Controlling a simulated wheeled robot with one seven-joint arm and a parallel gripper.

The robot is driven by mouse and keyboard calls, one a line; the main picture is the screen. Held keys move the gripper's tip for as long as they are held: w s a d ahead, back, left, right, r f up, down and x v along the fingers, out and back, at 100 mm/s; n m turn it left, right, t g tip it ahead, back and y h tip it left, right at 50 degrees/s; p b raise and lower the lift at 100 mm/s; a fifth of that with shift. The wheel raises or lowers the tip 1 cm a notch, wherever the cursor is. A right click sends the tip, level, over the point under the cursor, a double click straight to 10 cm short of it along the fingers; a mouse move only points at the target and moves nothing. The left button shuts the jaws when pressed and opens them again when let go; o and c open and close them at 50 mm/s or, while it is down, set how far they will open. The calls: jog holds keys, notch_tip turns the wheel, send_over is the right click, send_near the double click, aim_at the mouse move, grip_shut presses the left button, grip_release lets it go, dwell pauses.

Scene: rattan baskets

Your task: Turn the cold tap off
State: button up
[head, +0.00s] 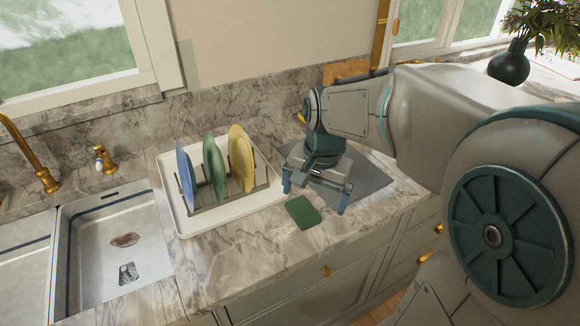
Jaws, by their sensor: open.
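A brass tap handle (102,158) with a small white and blue part stands on the marble behind the sink, right of the brass spout (36,158). It is the only handle I see; whether it is the cold one I cannot tell. No water stream shows under the visible spout. My gripper (315,201) is open, with its blue fingers apart and pointing down, over the counter near a green sponge (303,212). It is well to the right of the handle, with the dish rack between them.
A white tray (240,212) carries a rack with blue, green and yellow plates upright. The sink (84,235) lies at the left, holding a brownish item. A grey mat (372,178) lies under my gripper. A dark vase (508,62) stands at the far right.

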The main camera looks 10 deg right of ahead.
jog(key=w+f+m+g, duration=0.1)
jog(key=w+f+m, duration=0.1)
jog(key=w+m, duration=0.65)
jog(key=n, duration=0.1)
send_over(300, 211)
jog(key=shift+h, duration=0.3)
jog(key=f, duration=0.9)
jog(key=shift+a+f+p, duration=0.1)
jog(key=shift+a+p, duration=0.1)
jog(key=shift+p, duration=0.15)
jog(key=shift+s+d+f+p, duration=0.1)
jog(key=shift+f+p, duration=0.25)
jog(key=shift+f, duration=0.95)
jog(key=shift+d+f+p, duration=0.1)
jog(key=shift+f+p, duration=0.2)
jog(key=shift+f, duration=1)
jog(key=c, duration=0.8)
jog(key=shift+o, duration=0.2)
jog(key=shift+r, duration=0.15)
